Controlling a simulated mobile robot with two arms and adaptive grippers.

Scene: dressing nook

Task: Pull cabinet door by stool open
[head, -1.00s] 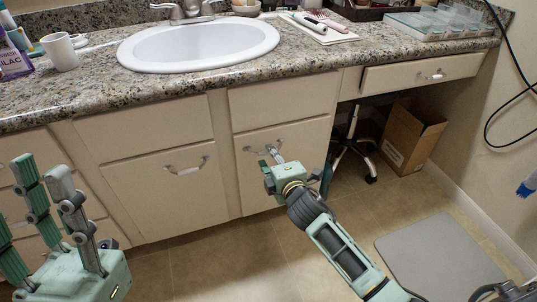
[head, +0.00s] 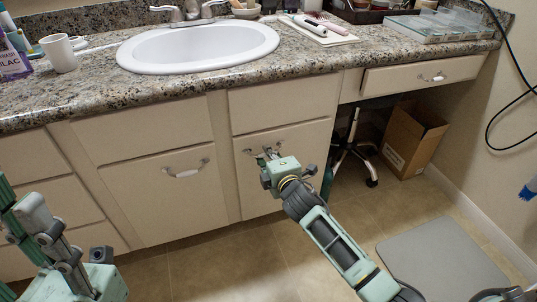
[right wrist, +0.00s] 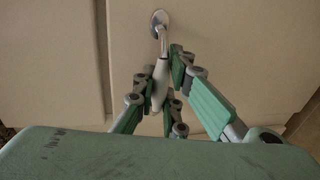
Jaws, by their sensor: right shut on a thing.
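The cabinet door by the stool (head: 300,150) is a cream panel below the sink counter, and it looks closed. Its curved metal and white handle (head: 250,150) is partly hidden behind my right gripper (head: 270,156). In the right wrist view the handle (right wrist: 159,82) sits between the green-padded fingers (right wrist: 165,90), which are shut on it. My left gripper (head: 22,215) is at the lower left, away from the doors. Its fingers are partly cut off and overlap, so their opening is unclear.
The stool's wheeled base (head: 355,152) and a cardboard box (head: 412,140) stand under the desk part. Another closed door (head: 165,205) is to the left. A grey mat (head: 440,258) lies on the tiled floor. The floor before the doors is clear.

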